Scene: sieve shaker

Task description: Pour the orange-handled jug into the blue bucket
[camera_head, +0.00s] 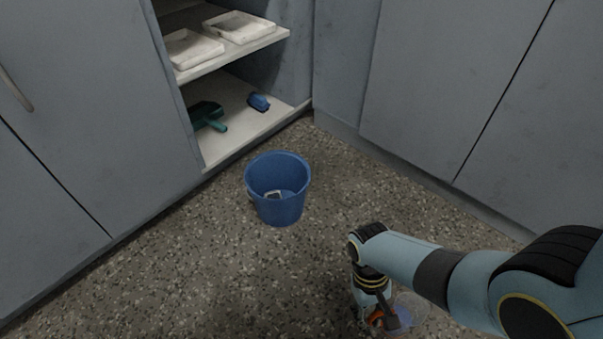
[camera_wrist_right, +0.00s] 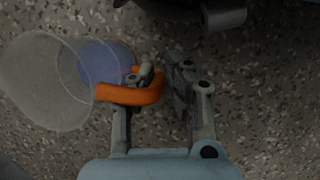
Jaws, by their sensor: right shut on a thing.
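The blue bucket (camera_head: 262,203) stands upright on the speckled floor, in front of the open cupboard. A small pale thing (camera_head: 273,194) lies inside it. My right gripper (camera_head: 376,318) is at the bottom of the head view, to the right of and nearer than the bucket, apart from it. It is shut on the orange handle (camera_wrist_right: 128,95) of a clear jug (camera_wrist_right: 42,80). The jug also shows partly in the head view (camera_head: 413,308), cut by the frame's lower edge. A bluish round area shows through its wall in the wrist view; I cannot tell what it is. My left gripper is not in view.
The open cupboard holds two white trays (camera_head: 238,27) on its upper shelf. A green scoop-like thing (camera_head: 208,116) and a small blue thing (camera_head: 259,102) lie on the lower shelf. Grey cupboard doors (camera_head: 450,90) close in the floor behind. The floor around the bucket is clear.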

